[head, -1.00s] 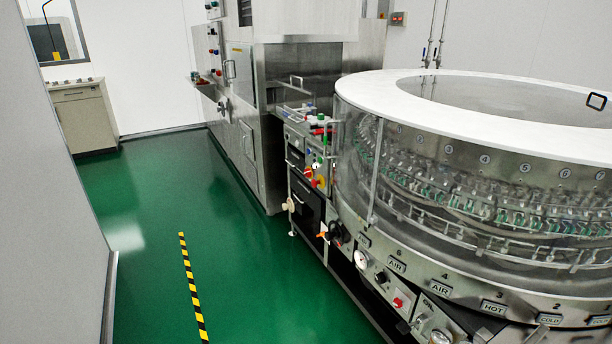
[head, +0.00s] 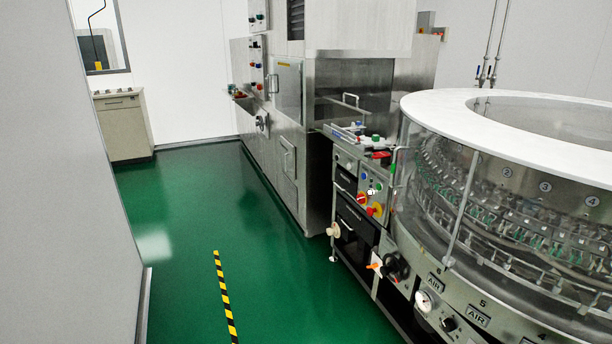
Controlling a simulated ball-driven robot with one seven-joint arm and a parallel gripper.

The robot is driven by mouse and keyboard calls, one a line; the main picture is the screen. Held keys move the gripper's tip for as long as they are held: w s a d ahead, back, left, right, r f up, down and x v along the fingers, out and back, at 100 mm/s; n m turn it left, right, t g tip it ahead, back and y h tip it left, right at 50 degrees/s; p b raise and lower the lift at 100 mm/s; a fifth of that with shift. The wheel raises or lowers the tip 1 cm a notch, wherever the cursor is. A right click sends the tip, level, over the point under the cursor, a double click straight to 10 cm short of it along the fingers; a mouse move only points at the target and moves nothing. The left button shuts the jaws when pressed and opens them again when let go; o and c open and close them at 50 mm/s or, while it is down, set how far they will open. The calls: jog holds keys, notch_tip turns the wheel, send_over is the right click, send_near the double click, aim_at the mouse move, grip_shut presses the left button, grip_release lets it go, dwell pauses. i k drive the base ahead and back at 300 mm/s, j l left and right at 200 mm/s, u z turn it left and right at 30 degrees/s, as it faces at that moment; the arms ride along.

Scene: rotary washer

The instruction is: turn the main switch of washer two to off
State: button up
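A round washer with a clear drum and a white top rim (head: 450,105) stands at the right. On its left end is a small control panel (head: 364,180) with blue, white, red and yellow controls. No label marking washer two is legible. My gripper is not in view.
A steel cabinet machine (head: 290,110) stands behind the washer. A dial gauge (head: 424,301) and black knobs line the washer's lower front. The green floor (head: 185,215) is clear, with a yellow-black stripe (head: 224,295). A grey wall panel (head: 100,200) stands at the left.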

aim_at(361, 198)
jog(key=i+j+u, duration=0.3)
jog(key=i, duration=0.65)
jog(key=i+u, duration=0.3)
jog(key=i, duration=0.65)
jog(key=i+z, duration=0.15)
jog(key=i, duration=0.3)
jog(key=i+j+z, duration=0.2)
jog(key=i, duration=0.25)
jog(key=i+z, duration=0.15)
jog(key=i, duration=0.3)
jog(key=i+j+z, duration=0.2)
jog(key=i+j, duration=0.1)
jog(key=i, duration=0.1)
